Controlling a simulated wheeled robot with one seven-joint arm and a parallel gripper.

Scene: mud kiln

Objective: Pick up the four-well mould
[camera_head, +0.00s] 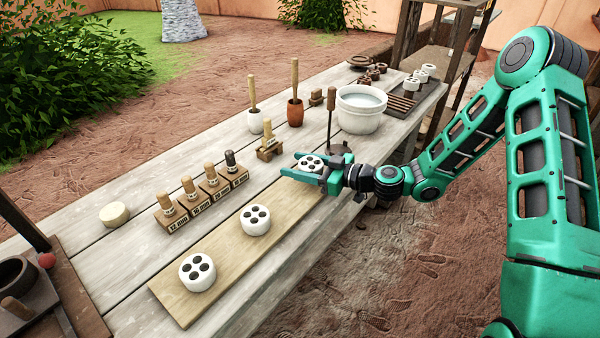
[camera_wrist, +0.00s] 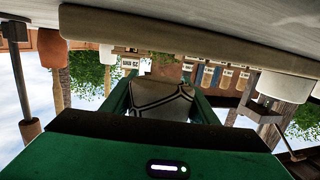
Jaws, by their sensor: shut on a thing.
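My gripper (camera_head: 311,168) is at the far end of a wooden board and is shut on a white round mould (camera_head: 311,162) with dark wells in its top. The fingers hide its sides, and I cannot count its wells surely or tell whether it is clear of the board. In the wrist view the held mould (camera_wrist: 160,100) is a pale body between the green fingers. Two more white moulds with dark wells stand on the board: a middle one (camera_head: 255,219) and a near one (camera_head: 198,271). The near one shows four wells.
The board (camera_head: 222,250) lies along the table's front edge. Left of it stand several labelled wooden blocks with handled tools (camera_head: 203,195) and a pale disc (camera_head: 114,213). Behind my gripper are a white bowl (camera_head: 361,108), a brown pot (camera_head: 295,112) and a white pot (camera_head: 254,122).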

